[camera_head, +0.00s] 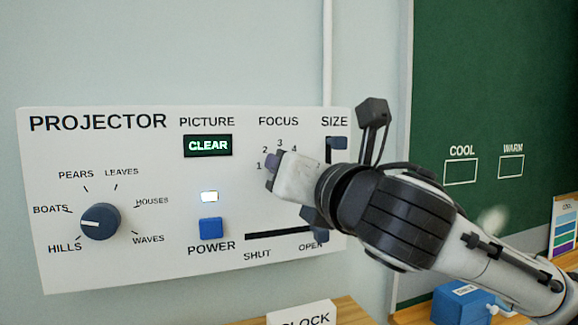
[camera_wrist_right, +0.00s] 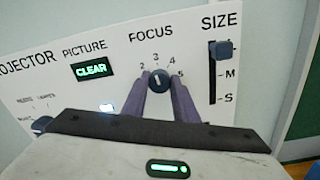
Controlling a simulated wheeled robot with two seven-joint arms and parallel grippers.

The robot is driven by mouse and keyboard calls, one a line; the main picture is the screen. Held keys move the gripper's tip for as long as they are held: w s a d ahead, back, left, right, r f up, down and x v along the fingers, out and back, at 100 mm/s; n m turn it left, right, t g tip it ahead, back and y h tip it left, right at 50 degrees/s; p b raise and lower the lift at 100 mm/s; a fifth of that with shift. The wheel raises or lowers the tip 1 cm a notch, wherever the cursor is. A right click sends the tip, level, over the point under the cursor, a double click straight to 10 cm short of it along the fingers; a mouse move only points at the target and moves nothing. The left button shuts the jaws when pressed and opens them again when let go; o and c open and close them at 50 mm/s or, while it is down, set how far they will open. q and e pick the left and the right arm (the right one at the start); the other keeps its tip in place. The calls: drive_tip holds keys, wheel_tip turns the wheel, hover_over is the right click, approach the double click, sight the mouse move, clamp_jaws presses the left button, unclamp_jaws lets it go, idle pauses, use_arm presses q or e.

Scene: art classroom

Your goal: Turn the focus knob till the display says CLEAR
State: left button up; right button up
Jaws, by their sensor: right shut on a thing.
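The picture display (camera_head: 208,146) on the white projector panel (camera_head: 120,270) reads CLEAR in lit letters. It reads the same in the right wrist view (camera_wrist_right: 93,69). The dark round focus knob (camera_wrist_right: 158,79) sits under the FOCUS label, with numbers around it. Its white line points roughly upward; the exact number is hard to tell. My right gripper (camera_wrist_right: 160,90) is shut on the knob, one purple finger on each side. In the head view my right gripper (camera_head: 271,163) hides the knob. My left gripper is not in view.
Beside the focus knob are the size slider (camera_head: 337,143) and, below, the shutter slider slot (camera_head: 275,234), its handle near OPEN. The blue power button (camera_head: 210,229) and picture dial (camera_head: 100,221) are to the left. A green board (camera_head: 480,80) stands at right.

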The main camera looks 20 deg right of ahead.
drive_tip(key=shift+m, duration=0.6)
drive_tip(key=o, duration=1.1)
drive_tip(key=shift+c, duration=0.2)
drive_tip(key=s+b, duration=0.1)
drive_tip(key=s, duration=0.9)
drive_tip(key=shift+s+d+b, duration=0.15)
drive_tip(key=shift+d+b, duration=0.15)
drive_tip(key=shift+b, duration=0.05)
